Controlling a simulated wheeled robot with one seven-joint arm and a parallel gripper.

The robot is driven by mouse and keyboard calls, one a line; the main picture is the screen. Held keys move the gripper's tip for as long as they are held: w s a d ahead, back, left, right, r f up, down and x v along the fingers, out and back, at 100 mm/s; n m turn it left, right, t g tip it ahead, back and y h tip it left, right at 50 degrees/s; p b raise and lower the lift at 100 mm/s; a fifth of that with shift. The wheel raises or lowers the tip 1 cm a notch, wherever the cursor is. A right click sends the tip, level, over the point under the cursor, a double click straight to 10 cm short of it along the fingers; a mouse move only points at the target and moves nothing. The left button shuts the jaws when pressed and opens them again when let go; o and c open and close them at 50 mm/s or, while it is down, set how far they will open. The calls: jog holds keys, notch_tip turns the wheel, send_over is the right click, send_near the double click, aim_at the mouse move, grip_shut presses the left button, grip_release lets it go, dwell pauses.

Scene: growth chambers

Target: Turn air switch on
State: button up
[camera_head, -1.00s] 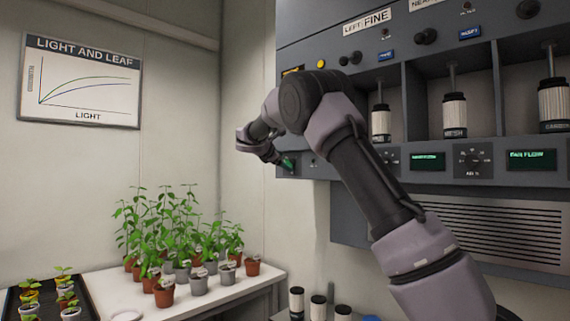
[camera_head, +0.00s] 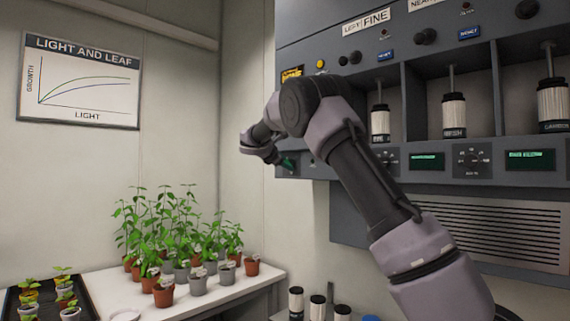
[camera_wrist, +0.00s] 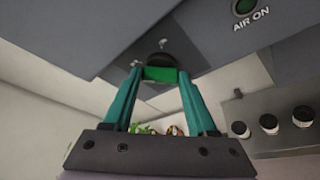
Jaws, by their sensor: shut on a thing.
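The air switch (camera_wrist: 160,59) shows in the wrist view as a dark round knob on the grey panel, with a bright green piece just below it between my fingertips. My gripper (camera_wrist: 160,73) has its teal fingers closed in on it from both sides. The fingertips hide part of the switch, so its exact position is hard to read. In the head view my gripper (camera_head: 287,162) is at the lower left corner of the control panel (camera_head: 345,172), and my wrist hides the switch.
Potted plants (camera_head: 180,240) stand on a white table (camera_head: 130,290) at the lower left. Bays with hanging cylinders (camera_head: 454,115) and a row of displays and dials lie right of my arm.

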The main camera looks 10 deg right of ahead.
jog(key=shift+f+m+t+h, duration=0.25)
jog(key=shift+m+t+h, duration=0.45)
jog(key=shift+m, duration=2.1)
jog(key=shift+f+m+t+h, duration=0.25)
jog(key=shift+m+t+h, duration=0.5)
jog(key=shift+m, duration=2.05)
jog(key=shift+f+m+t+h, duration=0.25)
jog(key=shift+m+t+h, duration=0.45)
jog(key=shift+m, duration=2.1)
jog(key=shift+t, duration=0.25)
jog(key=o, duration=1.4)
jog(key=shift+c, duration=0.2)
jog(key=v, duration=1)
jog(key=shift+s+a, duration=0.25)
jog(key=shift+s, duration=0.1)
